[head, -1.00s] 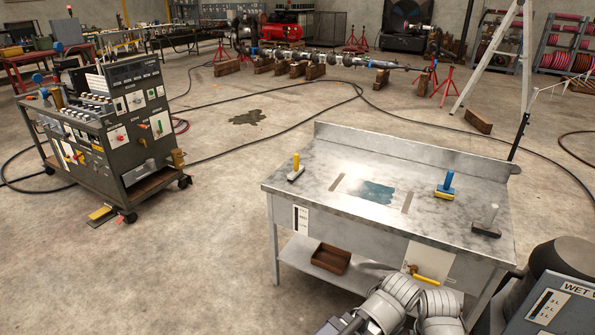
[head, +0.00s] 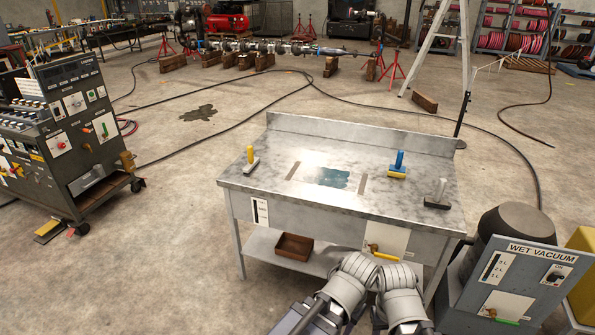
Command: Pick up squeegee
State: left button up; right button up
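Three upright-handled hand tools stand on a grey metal table (head: 300,208). One with a yellow handle and a pale base (head: 251,160) is at the left end. One with a blue handle and a yellow base (head: 398,165) is at the back right. One with a grey handle and a dark-edged base (head: 438,195) is at the right end. I cannot tell for sure which is the squeegee. A wet blue patch (head: 330,177) lies mid-table between two brown strips. My grey arm links show at the bottom, in front of the table; neither gripper's fingers are visible.
A wet vacuum (head: 515,280) stands right of the table, close to its front corner. A control cart (head: 80,140) stands at the left. A brown tray (head: 294,246) sits on the table's lower shelf. Cables (head: 230,135) cross the floor behind. Open floor lies left of the table.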

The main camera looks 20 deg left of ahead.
aim_at(251, 157)
jog(key=i+j, duration=1)
jog(key=j, duration=0.15)
jog(key=i+j, duration=0.95)
jog(key=j, duration=0.25)
jog(key=j+u, duration=0.05)
